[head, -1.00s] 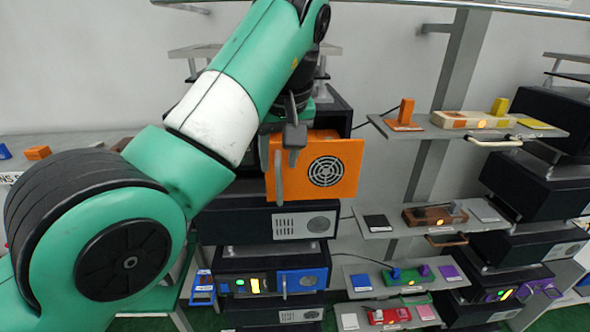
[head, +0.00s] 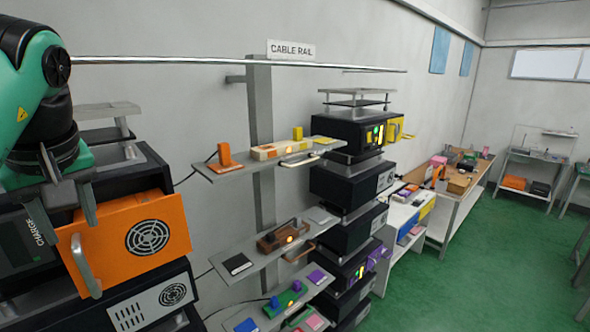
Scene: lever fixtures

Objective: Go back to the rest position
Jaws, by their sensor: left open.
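My left gripper (head: 68,196) is at the left edge of the head view, fingers apart and pointing down. Nothing shows between its fingers. It is just in front of or above the orange door (head: 118,248) of a black unit, overlapping its top left corner; I cannot tell whether it touches. The orange door has a round black grille and a grey bar handle (head: 85,265), and it stands out from the black housing. Most of my left arm is cut off by the picture edge. My right gripper is not in view.
Wall shelves hold an orange lever block (head: 226,160), a brown fixture (head: 283,236) and a green fixture (head: 286,299). A stack of black units (head: 348,180) stands right of them. A cluttered bench (head: 455,185) is farther back. Green floor (head: 490,260) is open at right.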

